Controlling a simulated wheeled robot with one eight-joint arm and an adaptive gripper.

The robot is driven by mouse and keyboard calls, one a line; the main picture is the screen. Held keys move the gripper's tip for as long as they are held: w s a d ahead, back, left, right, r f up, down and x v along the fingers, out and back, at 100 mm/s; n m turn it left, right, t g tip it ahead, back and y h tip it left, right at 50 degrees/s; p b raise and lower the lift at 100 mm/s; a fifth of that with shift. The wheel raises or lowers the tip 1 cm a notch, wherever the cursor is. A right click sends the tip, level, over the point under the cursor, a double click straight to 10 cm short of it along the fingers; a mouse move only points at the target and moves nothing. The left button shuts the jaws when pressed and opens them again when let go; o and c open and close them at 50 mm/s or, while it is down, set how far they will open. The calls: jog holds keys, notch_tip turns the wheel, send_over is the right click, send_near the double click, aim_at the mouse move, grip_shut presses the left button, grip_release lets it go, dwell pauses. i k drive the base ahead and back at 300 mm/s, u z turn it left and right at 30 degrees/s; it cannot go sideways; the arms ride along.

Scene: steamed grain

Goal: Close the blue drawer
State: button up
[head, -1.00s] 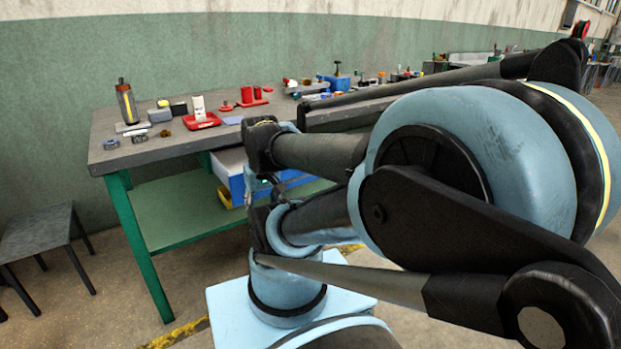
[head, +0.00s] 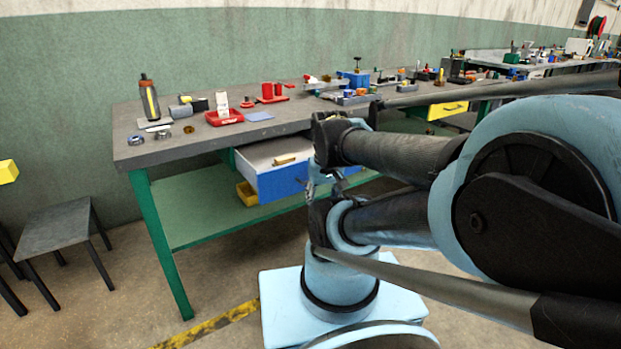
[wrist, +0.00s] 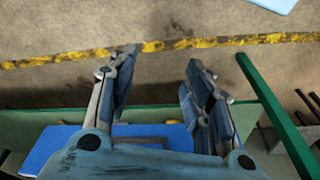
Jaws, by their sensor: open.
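The blue drawer (head: 283,183) hangs under the near workbench in the head view. It sticks out from beneath the tabletop, with its pale top side and a small tan piece showing. Its right part is hidden behind my arm and gripper. In the wrist view a blue surface (wrist: 50,150), likely the drawer, lies beyond and below my fingers. My gripper (wrist: 160,92) is open and empty, its two fingers wide apart. In the head view it is small and partly hidden, in front of the drawer's right part. I cannot tell whether it touches the drawer.
The workbench (head: 160,153) has green legs and a green lower shelf (head: 200,212). A bottle (head: 149,100), a red tray (head: 222,118) and other items stand on top. A stool (head: 55,238) is at the left.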

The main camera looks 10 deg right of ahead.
aim_at(254, 160)
jog(key=z, duration=0.55)
jog(key=k, duration=1.35)
jog(key=u, duration=0.65)
jog(key=i, duration=1)
jog(key=z, duration=0.05)
